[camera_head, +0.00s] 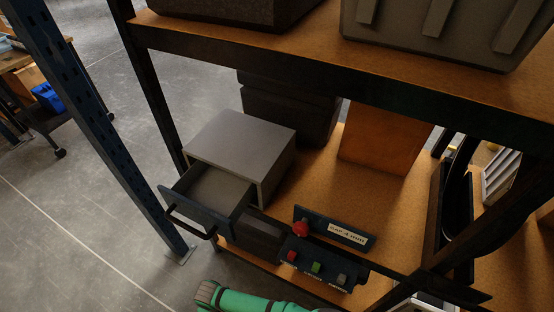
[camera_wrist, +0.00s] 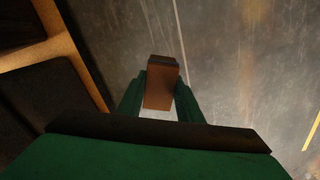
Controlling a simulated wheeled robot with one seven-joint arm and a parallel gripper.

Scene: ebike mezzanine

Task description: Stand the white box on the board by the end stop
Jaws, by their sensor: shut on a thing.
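My gripper (camera_wrist: 160,95) shows in the wrist view, with its two green fingers shut on a small brown block (camera_wrist: 159,82). The block stands out between the fingertips over a grey floor. I cannot tell whether this block is the white box in poor light. No plainly white box shows in either view. In the head view the wooden shelf board (camera_head: 318,188) lies under the upper shelf. I cannot make out which part is the end stop. My gripper's fingers do not show in the head view.
A grey cabinet (camera_head: 240,140) stands on the board with its drawer (camera_head: 212,192) pulled out. A control panel with red, green and grey buttons (camera_head: 316,268) sits at the front edge. A brown carton (camera_head: 385,137) and black bins (camera_head: 285,105) stand behind. A blue upright (camera_head: 95,120) is left.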

